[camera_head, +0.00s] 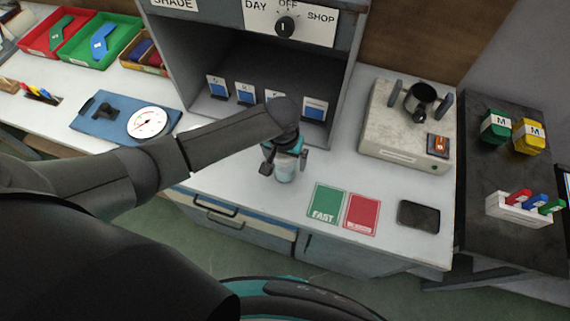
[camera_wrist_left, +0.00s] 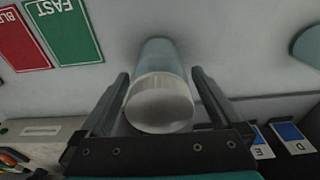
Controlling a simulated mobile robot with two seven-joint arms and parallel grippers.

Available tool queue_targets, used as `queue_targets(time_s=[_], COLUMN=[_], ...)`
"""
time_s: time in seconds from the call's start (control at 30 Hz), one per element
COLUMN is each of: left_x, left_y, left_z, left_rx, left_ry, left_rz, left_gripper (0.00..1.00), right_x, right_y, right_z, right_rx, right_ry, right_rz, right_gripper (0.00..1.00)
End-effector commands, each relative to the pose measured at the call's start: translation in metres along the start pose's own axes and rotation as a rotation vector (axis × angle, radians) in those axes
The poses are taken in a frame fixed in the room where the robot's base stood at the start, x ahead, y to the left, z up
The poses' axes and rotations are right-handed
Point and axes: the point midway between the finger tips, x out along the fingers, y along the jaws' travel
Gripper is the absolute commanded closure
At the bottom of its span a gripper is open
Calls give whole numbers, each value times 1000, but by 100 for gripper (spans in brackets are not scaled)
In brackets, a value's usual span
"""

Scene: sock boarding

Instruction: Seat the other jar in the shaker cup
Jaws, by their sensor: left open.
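A clear, pale-blue jar (camera_head: 285,174) stands on the white bench in front of the shelf box. In the left wrist view the jar (camera_wrist_left: 160,100), with its whitish round end nearest the camera, lies between my left fingers. My left gripper (camera_head: 284,158) is open around it, with a narrow gap visible beside the jar. A dark cup (camera_head: 421,98), which looks like the shaker cup, sits between two posts on a pale block at the right. What is inside the cup is too small to tell. My right gripper is not in view.
Green (camera_head: 325,203) and red (camera_head: 362,213) cards and a dark pad (camera_head: 418,216) lie right of the jar. The shelf box (camera_head: 182,75) stands behind. A pale-blue rounded thing (camera_wrist_left: 308,46) shows at the left wrist view's right edge. A dial scale (camera_head: 147,123) stands left.

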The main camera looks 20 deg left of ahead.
Motion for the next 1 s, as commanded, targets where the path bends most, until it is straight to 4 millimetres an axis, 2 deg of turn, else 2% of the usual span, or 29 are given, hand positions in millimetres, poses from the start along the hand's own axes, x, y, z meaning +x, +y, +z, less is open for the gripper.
queue_targets(time_s=[0.07, 0.17, 0.87, 1.0], left_x=[0, -1, -1, -1], left_y=[0, 0, 0, 0], left_z=[0, 0, 0, 0], left_rx=[0, 0, 0, 0], left_ry=[0, 0, 0, 1], left_rz=[1, 1, 0, 1], left_gripper=[0, 10, 89, 89], right_x=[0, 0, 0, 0], right_y=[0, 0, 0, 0], right_z=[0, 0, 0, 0], right_rx=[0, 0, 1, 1], right_ry=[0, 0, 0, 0], right_rz=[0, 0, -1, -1], right_gripper=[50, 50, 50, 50])
